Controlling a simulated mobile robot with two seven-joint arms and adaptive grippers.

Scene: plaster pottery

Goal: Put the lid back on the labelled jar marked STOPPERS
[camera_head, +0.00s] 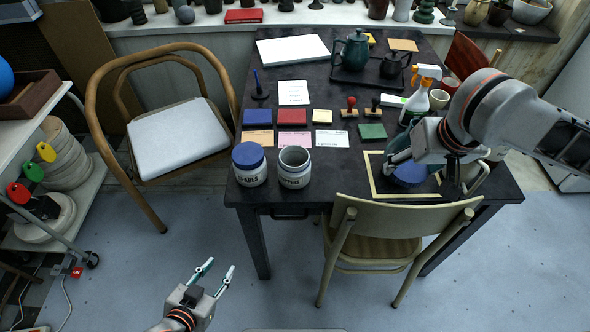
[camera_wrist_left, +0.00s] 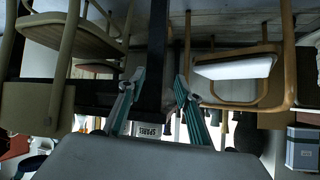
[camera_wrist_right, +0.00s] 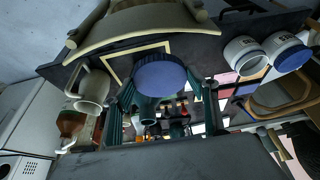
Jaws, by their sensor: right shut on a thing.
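The open white-grey jar (camera_head: 294,170) stands upright near the table's front edge; its dark label is only partly readable. The open jar also shows in the right wrist view (camera_wrist_right: 244,56). A similar jar (camera_head: 249,168), whose label seems to read SPARES, stands just left of it with a blue lid on. A loose blue lid (camera_head: 409,175) is at the tape-marked frame, between the fingers of my right gripper (camera_wrist_right: 165,95), which is shut on it. I cannot tell whether the lid touches the table. My left gripper (camera_head: 218,268) is open and empty, away from the table, above the floor.
A chair (camera_head: 395,222) stands at the table's front, its back close to the tape frame (camera_head: 405,196). A mug (camera_wrist_right: 92,88) is beside the right gripper. A spray bottle (camera_head: 418,100), stamps, ink pads and a teapot (camera_head: 353,50) stand farther back.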

